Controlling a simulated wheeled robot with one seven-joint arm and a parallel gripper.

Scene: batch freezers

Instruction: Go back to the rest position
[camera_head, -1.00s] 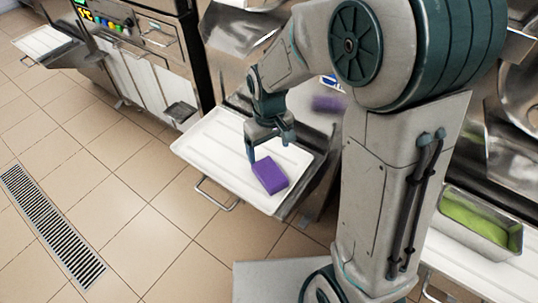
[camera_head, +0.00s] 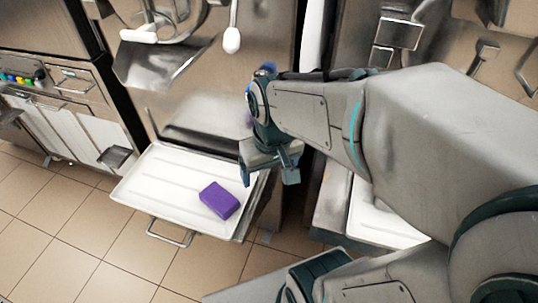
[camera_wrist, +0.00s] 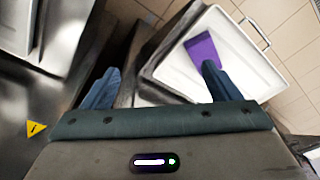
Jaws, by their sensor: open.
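My gripper (camera_head: 270,176) is open and empty. It hangs above and to the right of the purple block, near the right edge of the white tray, apart from both. In the wrist view the two blue fingers of my gripper (camera_wrist: 158,85) are spread wide with nothing between them. The purple block (camera_head: 220,200) lies on the white tray (camera_head: 150,185). It also shows in the wrist view (camera_wrist: 203,50), partly hidden by one finger. My arm reaches in from the right and hides part of the machines behind it.
A steel batch freezer (camera_head: 200,85) stands behind the tray. Another machine with coloured buttons (camera_head: 30,82) stands at the left. A second white tray (camera_head: 378,218) is at the right under my arm. The tiled floor (camera_head: 60,225) at the front left is clear.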

